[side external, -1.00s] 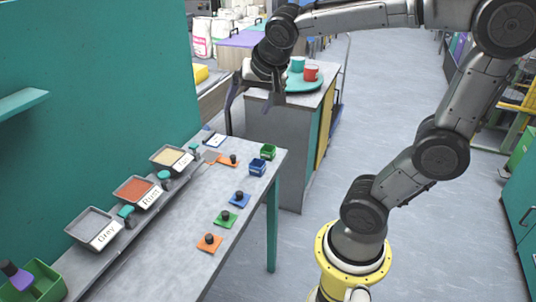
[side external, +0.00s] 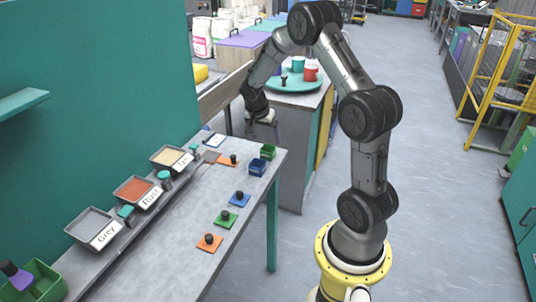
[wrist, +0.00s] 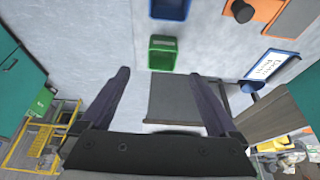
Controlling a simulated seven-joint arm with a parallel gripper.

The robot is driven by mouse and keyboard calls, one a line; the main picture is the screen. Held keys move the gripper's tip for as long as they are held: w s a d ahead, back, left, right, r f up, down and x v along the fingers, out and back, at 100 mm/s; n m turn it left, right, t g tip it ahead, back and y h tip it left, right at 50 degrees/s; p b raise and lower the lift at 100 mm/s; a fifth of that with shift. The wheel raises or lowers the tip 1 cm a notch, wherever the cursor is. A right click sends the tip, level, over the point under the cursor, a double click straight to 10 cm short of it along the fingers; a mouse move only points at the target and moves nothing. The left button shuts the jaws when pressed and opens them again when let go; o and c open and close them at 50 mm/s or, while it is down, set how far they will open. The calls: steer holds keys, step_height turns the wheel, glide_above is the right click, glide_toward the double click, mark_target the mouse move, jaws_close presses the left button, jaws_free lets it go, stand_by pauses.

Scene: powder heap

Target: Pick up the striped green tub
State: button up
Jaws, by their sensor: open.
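The green tub (side external: 268,152) stands upright at the far right corner of the grey worktable, just behind a blue tub (side external: 257,167). Its stripes are too small to make out. In the wrist view the green tub (wrist: 162,66) lies just ahead of and between my fingertips, with the blue tub (wrist: 170,8) beyond it. My gripper (wrist: 159,76) is open, with nothing between its fingers. In the side view my gripper (side external: 254,122) hangs above and beyond the green tub, apart from it; its fingers are hard to make out there.
Colored tiles with black knobs, such as the blue one (side external: 240,200), lie along the worktable (side external: 190,235). Trays of powder, including a rust one (side external: 134,190), line the ledge at left. A round teal tray (side external: 300,87) with cups stands on the cabinet behind.

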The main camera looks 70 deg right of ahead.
mark_target(268, 149)
steer(key=x, duration=0.8)
steer(key=shift+w+f, duration=0.1)
steer(key=shift+w, duration=0.05)
steer(key=shift+c, duration=0.2)
steer(key=c, duration=1.4)
